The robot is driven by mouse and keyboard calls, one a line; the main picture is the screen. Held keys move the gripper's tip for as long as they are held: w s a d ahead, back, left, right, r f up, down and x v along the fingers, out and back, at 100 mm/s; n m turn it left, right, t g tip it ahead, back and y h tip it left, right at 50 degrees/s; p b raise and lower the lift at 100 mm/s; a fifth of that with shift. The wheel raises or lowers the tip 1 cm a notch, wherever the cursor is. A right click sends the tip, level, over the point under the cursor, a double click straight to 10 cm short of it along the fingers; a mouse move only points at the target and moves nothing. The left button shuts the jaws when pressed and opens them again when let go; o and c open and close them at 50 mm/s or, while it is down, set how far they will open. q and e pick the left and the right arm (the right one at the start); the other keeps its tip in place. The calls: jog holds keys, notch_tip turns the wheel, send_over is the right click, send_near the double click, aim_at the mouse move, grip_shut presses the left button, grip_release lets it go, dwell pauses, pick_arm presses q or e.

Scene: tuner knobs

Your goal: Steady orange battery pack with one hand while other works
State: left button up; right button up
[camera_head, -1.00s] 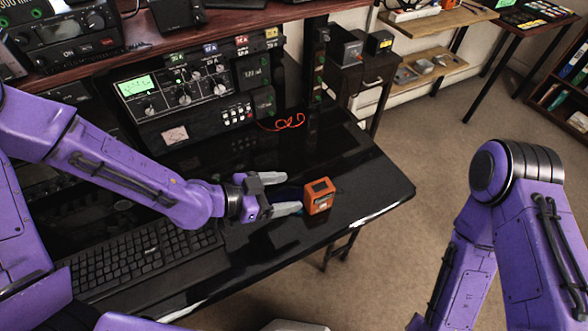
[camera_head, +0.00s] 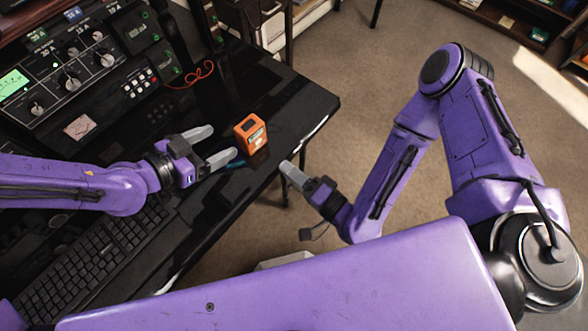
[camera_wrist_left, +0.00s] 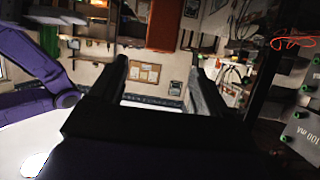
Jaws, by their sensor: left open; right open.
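The orange battery pack (camera_head: 250,133) stands on the black desk (camera_head: 290,98), near its right front edge. It is a small box with a dark window on top. My left gripper (camera_head: 215,145) is open just left of the pack, its fingers pointing toward it. The pack appears beyond the fingertips, and I see no contact. My right gripper (camera_head: 293,177) is open and empty to the lower right of the pack, by the desk's front edge. In the left wrist view an orange-red patch (camera_wrist_left: 160,25) shows beyond the open fingers; I cannot tell whether it is the pack.
A keyboard (camera_head: 95,250) lies below my left arm. An instrument panel with knobs (camera_head: 85,70) stands at the back left. An orange-red wire (camera_head: 195,77) lies on the desk behind the pack. A small blue item (camera_head: 235,163) lies near the left fingertips. Open floor is to the right.

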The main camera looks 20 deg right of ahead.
aim_at(240, 132)
pick_arm(q)
jog(key=x, duration=1)
jog(key=shift+w+d+f, duration=0.15)
jog(key=shift+d, duration=0.05)
pick_arm(e)
jog(key=shift+w+d+r+t, duration=0.1)
jog(key=shift+d+r+t, duration=0.05)
jog(key=shift+r+t, duration=0.15)
pick_arm(q)
jog(key=c, duration=1.3)
pick_arm(e)
jog(key=shift+c, duration=0.3)
grip_shut()
